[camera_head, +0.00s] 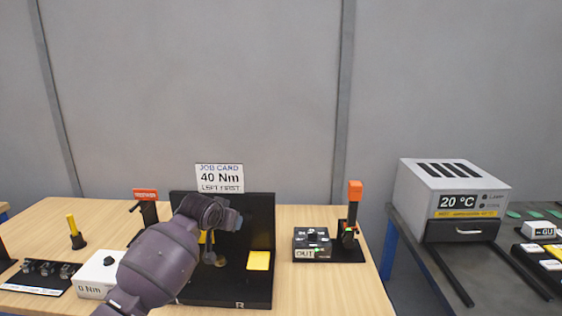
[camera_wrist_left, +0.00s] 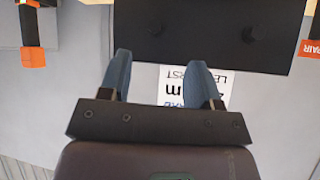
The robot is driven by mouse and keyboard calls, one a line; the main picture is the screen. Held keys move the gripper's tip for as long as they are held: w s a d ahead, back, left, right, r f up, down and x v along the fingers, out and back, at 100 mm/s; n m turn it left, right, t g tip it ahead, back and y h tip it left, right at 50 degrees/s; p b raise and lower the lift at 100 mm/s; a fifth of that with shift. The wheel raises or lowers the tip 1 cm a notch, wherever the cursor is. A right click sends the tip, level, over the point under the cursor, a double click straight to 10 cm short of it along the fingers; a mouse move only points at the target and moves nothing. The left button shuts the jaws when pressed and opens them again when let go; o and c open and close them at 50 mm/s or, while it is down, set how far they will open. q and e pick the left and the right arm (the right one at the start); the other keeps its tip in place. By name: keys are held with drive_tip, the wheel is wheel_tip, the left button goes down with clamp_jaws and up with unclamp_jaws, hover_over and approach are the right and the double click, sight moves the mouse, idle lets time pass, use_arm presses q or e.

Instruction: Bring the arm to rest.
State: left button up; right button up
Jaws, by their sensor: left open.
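My left arm comes in from the lower left in the head view. Its left gripper (camera_head: 234,218) is over the black board (camera_head: 262,215) on the wooden table. In the left wrist view the two blue fingers of the left gripper (camera_wrist_left: 163,62) stand apart with nothing between them. Beyond them are the black board (camera_wrist_left: 200,25) and part of the white job card (camera_wrist_left: 215,85), seen upside down. The job card (camera_head: 219,178) reads 40 Nm, left first, in the head view. My right gripper is not in view.
A white box marked 0 Nm (camera_head: 92,288) and a yellow-handled tool (camera_head: 75,232) stand to the left. A black box marked OUT (camera_head: 311,243) and an orange-topped post (camera_head: 354,192) stand to the right. A grey oven (camera_head: 412,195) is on another table.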

use_arm(q)
drive_tip(key=s+a+f+n, duration=0.1)
drive_tip(key=s+a+f, duration=0.3)
drive_tip(key=s+f, duration=0.5)
drive_tip(key=s+a+f+n+t+y+b, duration=0.1)
drive_tip(key=s+a+f, duration=0.3)
drive_tip(key=s+f, duration=0.6)
drive_tip(key=s+a+f+y+b, duration=0.1)
drive_tip(key=s+a+f, duration=0.3)
drive_tip(key=s, duration=2.1)
wheel_tip(320, 180, down, 5)
drive_tip(key=shift+a+f+n+t, duration=0.15)
drive_tip(key=shift+a+n+t, duration=0.2)
drive_tip(key=shift+n+t, duration=0.05)
